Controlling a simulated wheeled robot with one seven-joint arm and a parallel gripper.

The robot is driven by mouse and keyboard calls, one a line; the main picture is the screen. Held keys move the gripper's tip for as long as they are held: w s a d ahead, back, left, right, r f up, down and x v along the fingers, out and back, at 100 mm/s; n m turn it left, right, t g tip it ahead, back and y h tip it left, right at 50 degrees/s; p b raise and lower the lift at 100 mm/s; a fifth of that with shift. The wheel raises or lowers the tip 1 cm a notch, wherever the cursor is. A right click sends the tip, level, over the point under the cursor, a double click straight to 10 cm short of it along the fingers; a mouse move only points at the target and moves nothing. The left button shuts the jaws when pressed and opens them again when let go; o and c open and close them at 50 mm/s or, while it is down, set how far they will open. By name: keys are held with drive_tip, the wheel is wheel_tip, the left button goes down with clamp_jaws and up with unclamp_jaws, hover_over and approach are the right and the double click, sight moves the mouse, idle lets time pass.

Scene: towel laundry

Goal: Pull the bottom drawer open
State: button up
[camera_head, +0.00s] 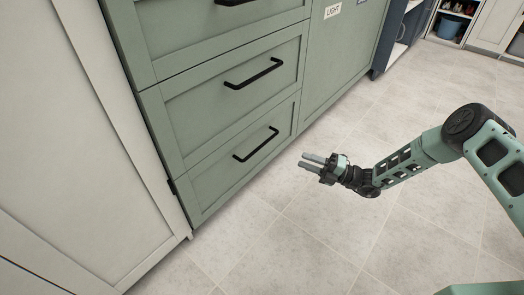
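The bottom drawer (240,168) is the lowest of the green drawers in the cabinet, and its front looks flush with the cabinet. Its black bar handle (256,146) runs slantwise across the front. My gripper (309,161) is to the right of the handle, above the tiled floor and apart from the drawer. Its two grey fingers point left toward the drawer front with a gap between them. Nothing shows between the fingers.
Two more green drawers are above, including the middle drawer (235,95) with its handle (253,74). A panel labelled LIGHT (333,11) is to the right. A white cabinet (75,130) stands at the left. The tiled floor (300,240) before the drawers is clear.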

sight(262, 144)
drive_tip(key=shift+b+x, duration=3.1)
drive_tip(key=shift+x, duration=4.85)
clamp_jaws()
